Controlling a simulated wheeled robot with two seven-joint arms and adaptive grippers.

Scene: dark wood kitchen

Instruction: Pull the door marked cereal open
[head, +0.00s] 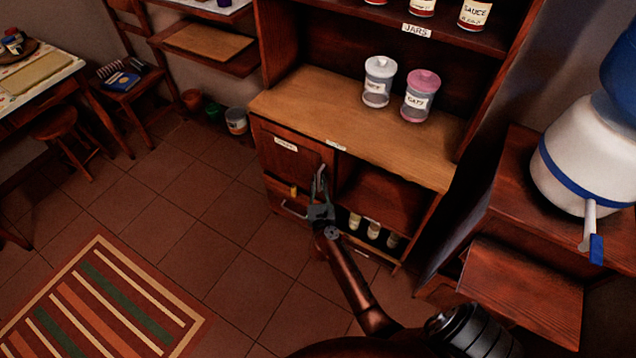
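The wooden hutch (350,125) stands at the centre of the head view. On its lower left is a small dark wood door (283,160) with a white label (286,144); the writing on the label is too small to read. The door looks shut. My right gripper (319,183) is at the door's right edge, by what looks like a thin upright handle. I cannot tell whether its fingers are around the handle or only beside it, or how far apart they are. My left gripper is not in view.
Two labelled jars (379,81) stand on the hutch counter. Right of the door is an open compartment, with several bottles (373,229) below it. A drawer handle (293,210) sits under the door. A wooden stand (520,290) is at right.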

